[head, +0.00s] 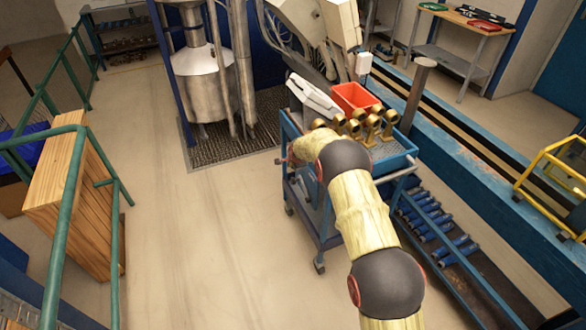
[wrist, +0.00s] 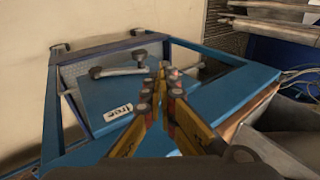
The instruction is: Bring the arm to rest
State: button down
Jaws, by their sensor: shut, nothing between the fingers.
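My arm (head: 360,210) reaches from the lower right up to a blue cart in the head view. Its far end is at the cart's left side, and my gripper is hidden there. In the wrist view my gripper (wrist: 160,88) has its yellow fingers together at the tips, with nothing between them. The fingers point toward a blue frame (wrist: 225,92) with a white label. I cannot tell from this view how far the tips are from it.
The blue cart (head: 398,163) carries gold fittings (head: 372,122), a red-orange bin (head: 354,97) and a white piece (head: 314,95). A metal handle (wrist: 118,70) shows in the wrist view. Blue cylinders (head: 430,222) lie right of the cart. A green railing (head: 75,190) stands left. The floor (head: 205,240) between is clear.

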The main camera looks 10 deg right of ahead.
jog(key=shift+s+r, duration=0.2)
jog(key=shift+r, duration=0.15)
dwell(0.3)
